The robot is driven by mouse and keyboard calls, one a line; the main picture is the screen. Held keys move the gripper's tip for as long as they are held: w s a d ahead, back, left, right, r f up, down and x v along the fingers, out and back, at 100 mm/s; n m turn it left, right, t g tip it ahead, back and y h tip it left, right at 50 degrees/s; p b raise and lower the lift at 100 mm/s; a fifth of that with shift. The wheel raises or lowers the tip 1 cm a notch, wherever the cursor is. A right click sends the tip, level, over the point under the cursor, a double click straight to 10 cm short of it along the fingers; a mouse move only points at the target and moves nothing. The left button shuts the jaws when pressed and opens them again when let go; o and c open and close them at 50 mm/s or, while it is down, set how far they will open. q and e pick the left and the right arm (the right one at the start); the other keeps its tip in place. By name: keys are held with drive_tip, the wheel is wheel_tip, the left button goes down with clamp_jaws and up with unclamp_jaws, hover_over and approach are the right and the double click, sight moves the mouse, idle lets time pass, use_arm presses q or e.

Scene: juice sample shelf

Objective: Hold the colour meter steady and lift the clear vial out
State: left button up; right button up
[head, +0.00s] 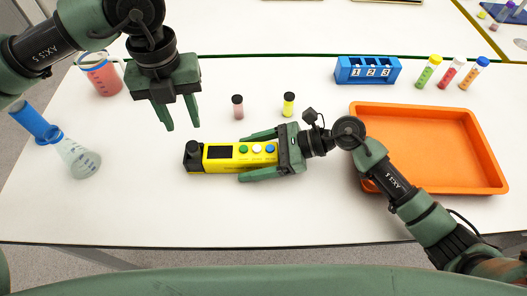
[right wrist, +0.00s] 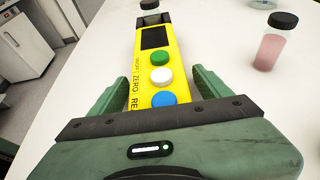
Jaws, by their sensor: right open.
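The yellow colour meter (head: 225,164) lies on the white table with a dark screen and green, white and blue buttons. It also shows in the right wrist view (right wrist: 143,70). A black round part (head: 192,149) stands up at its left end; in the right wrist view a black-topped piece (right wrist: 150,5) shows there, cut by the frame edge. I cannot tell how much of it is the clear vial. My right gripper (head: 241,157) is open, its fingers on either side of the meter's right end with gaps. My left gripper (head: 182,127) is open and empty, pointing down above the table behind the meter.
A pink vial (head: 238,109) and a yellow vial (head: 289,106) stand behind the meter. A conical flask (head: 80,162) and a beaker (head: 102,78) are at left. An orange tray (head: 440,185), a blue numbered rack (head: 367,70) and several vials are at right. The table front is clear.

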drive_tip(key=shift+a+f, duration=0.1)
drive_tip(key=shift+a, duration=0.15)
clamp_jaws()
